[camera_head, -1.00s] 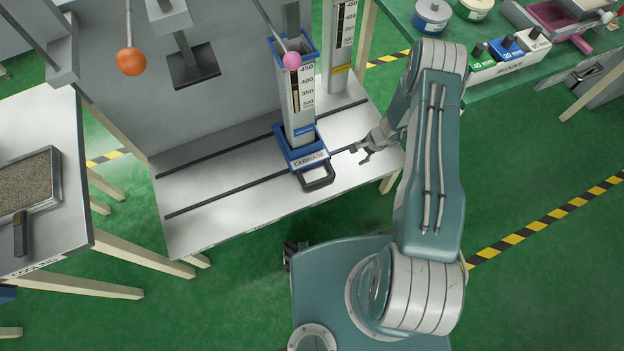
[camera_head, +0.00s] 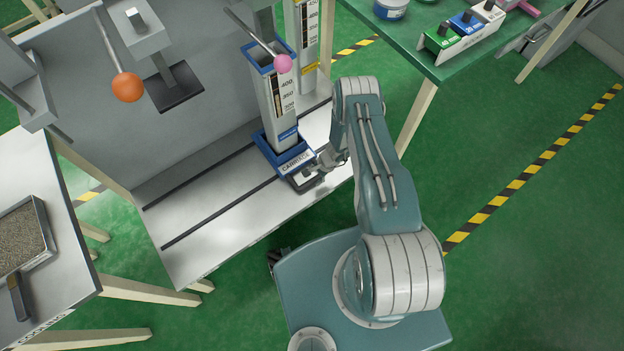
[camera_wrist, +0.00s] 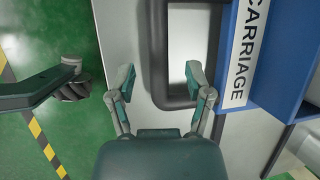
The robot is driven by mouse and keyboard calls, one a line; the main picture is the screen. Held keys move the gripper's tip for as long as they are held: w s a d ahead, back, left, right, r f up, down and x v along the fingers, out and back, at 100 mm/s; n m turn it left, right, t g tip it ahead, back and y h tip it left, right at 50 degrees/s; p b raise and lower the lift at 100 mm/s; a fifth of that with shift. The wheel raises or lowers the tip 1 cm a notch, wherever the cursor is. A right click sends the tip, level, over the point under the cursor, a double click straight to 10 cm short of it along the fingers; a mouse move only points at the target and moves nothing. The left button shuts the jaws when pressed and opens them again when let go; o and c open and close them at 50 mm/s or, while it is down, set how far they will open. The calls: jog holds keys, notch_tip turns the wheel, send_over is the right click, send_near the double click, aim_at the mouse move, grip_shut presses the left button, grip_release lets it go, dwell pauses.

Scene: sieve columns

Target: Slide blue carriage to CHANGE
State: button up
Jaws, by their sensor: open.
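The blue carriage (camera_head: 283,157) stands upright on the white bench, carrying a tall column with a printed scale (camera_head: 283,100). A black loop handle (camera_head: 305,183) sticks out from its front edge. In the wrist view the carriage (camera_wrist: 258,60) is at the right with its CARRIAGE label, and the handle (camera_wrist: 158,60) is ahead. My gripper (camera_wrist: 160,75) is open, with one finger on the left of the handle's outer bar and the other over the handle's opening. In the head view my gripper (camera_head: 315,172) is at the handle and partly covers it.
Two dark rails (camera_head: 220,212) run along the bench, with clear bench surface to the left. A second column (camera_head: 306,40) stands behind. An orange ball knob (camera_head: 127,87) and a pink ball knob (camera_head: 283,64) hang on rods above. A granule tray (camera_head: 22,235) is on the left table.

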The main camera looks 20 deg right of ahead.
jog(key=x, duration=0.2)
jog(key=shift+a+f, duration=0.15)
jog(key=shift+a, duration=0.25)
jog(key=shift+f, duration=0.2)
jog(key=shift+d+f, duration=0.1)
jog(key=shift+d, duration=0.55)
jog(key=shift+a, duration=0.2)
jog(key=c, duration=0.7)
jog(key=shift+a, duration=0.3)
grip_shut()
jog(key=shift+d, duration=0.1)
